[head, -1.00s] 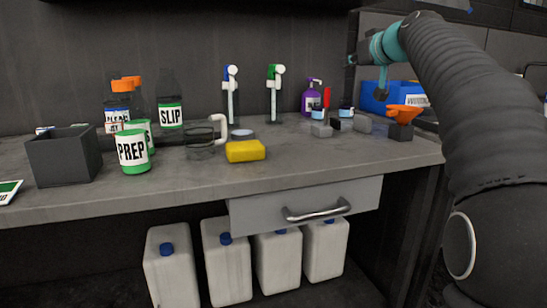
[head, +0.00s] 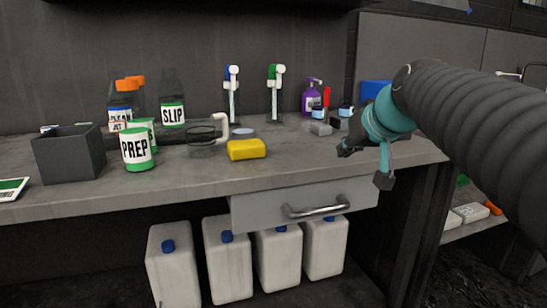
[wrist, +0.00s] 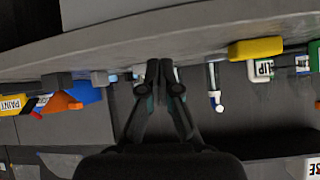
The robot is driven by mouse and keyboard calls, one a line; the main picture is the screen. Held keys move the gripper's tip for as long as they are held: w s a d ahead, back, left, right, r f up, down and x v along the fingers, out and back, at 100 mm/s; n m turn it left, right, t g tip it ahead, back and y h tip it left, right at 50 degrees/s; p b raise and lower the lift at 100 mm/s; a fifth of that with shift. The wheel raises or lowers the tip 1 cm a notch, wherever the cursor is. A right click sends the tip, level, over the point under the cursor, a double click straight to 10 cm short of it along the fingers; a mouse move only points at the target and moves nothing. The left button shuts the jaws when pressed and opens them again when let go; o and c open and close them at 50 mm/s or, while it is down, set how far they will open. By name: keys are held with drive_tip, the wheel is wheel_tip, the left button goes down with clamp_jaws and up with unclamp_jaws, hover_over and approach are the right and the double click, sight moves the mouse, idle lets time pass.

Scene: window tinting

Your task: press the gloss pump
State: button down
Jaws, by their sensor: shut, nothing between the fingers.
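A purple pump bottle (head: 312,96) stands at the back of the counter; its label is too small to read, so I cannot confirm it is the gloss pump. Its purple pump head (head: 313,81) points up. My gripper (head: 346,148) is shut and empty, in front of and to the right of the bottle, near the counter's front edge. In the wrist view, turned upside down, the closed fingers (wrist: 160,66) are in the middle, and I cannot make out the purple bottle there.
Two upright white dispensers, blue-topped (head: 232,95) and green-topped (head: 275,93), stand left of the bottle. Small grey blocks (head: 320,129) sit in front of it. A yellow sponge (head: 247,149) and PREP jar (head: 137,150) are further left. A blue bin (head: 374,90) is partly hidden by my arm.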

drive_tip(key=s+d+f+m+g+h, duration=0.1)
drive_tip(key=s+f+g, duration=0.3)
drive_tip(key=s+f, duration=2)
drive_tip(key=shift+s+f+m+h, duration=0.15)
drive_tip(key=shift+f+m+h, duration=0.25)
drive_tip(key=shift+h, duration=0.4)
